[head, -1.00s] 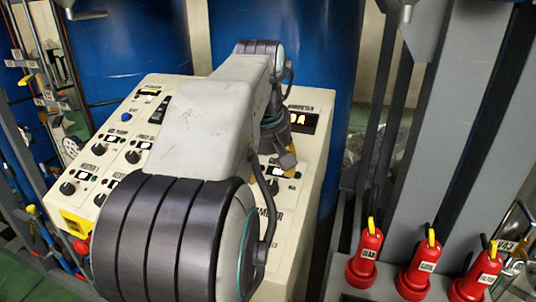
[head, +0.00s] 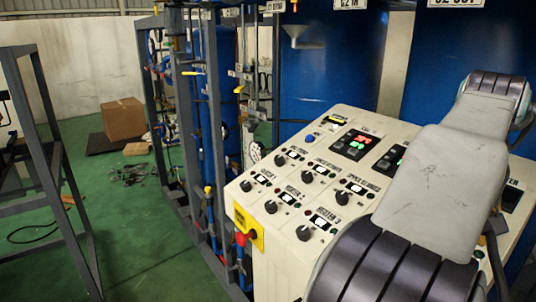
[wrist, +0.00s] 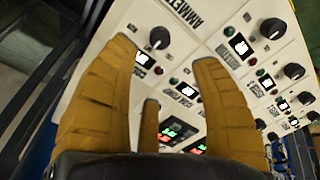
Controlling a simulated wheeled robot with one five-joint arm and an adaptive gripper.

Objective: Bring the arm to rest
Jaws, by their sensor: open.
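My gripper (wrist: 165,60) shows in the wrist view with its tan fingers spread apart and nothing between them. It points at the cream control panel (wrist: 190,30), with a black knob (wrist: 159,38) seen past the gap between the fingertips. The distance to the panel is hard to tell. In the head view my arm reaches from the lower right over the right part of the control panel (head: 262,238). My gripper is not visible there, and the arm covers part of the panel.
Blue tanks (head: 332,75) stand behind the panel. A grey pipe frame (head: 218,130) stands left of it, and another grey frame (head: 48,150) at far left. A cardboard box (head: 123,118) and debris lie on the green floor (head: 130,230), which has open room between the frames.

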